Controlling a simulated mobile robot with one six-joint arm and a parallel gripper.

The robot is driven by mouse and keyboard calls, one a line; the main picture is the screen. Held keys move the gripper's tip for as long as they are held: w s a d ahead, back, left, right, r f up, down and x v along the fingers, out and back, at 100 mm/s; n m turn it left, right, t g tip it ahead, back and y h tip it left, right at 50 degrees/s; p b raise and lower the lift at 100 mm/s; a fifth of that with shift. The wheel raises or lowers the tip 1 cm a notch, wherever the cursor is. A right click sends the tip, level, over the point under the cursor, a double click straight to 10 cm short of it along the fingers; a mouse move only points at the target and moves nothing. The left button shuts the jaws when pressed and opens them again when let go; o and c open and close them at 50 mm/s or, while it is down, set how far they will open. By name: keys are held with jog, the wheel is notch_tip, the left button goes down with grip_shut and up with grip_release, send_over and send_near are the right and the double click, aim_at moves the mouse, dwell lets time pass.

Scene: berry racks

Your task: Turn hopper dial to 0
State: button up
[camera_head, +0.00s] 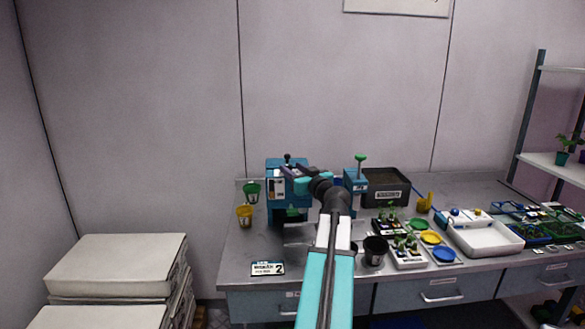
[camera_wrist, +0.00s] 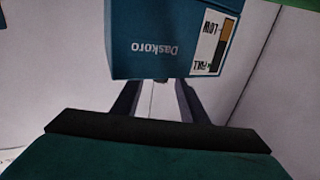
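The blue hopper (camera_head: 275,168) stands at the back left of the metal bench in the head view. It has a small black knob (camera_head: 287,157) on top; I cannot tell if this is the dial. My gripper (camera_head: 292,172) is close by the hopper's upper part and partly covers it. In the wrist view the hopper (camera_wrist: 165,25) appears upside down, with "Daskoro" lettering and a LOW/FULL gauge (camera_wrist: 220,45). My gripper (camera_wrist: 157,92) shows two dark fingers apart, with pale wall visible between them. The fingertips are near the hopper's edge. No dial numbers are readable.
Green (camera_head: 252,188) and yellow (camera_head: 244,212) cups stand left of the hopper. A label card "2" (camera_head: 267,268) lies at the bench front. A black bin (camera_head: 386,184), a black pot (camera_head: 375,251), seedling trays and a white tray (camera_head: 485,238) fill the right side.

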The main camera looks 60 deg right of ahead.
jog(key=shift+w+d, duration=0.15)
jog(key=shift+w, duration=0.2)
grip_shut()
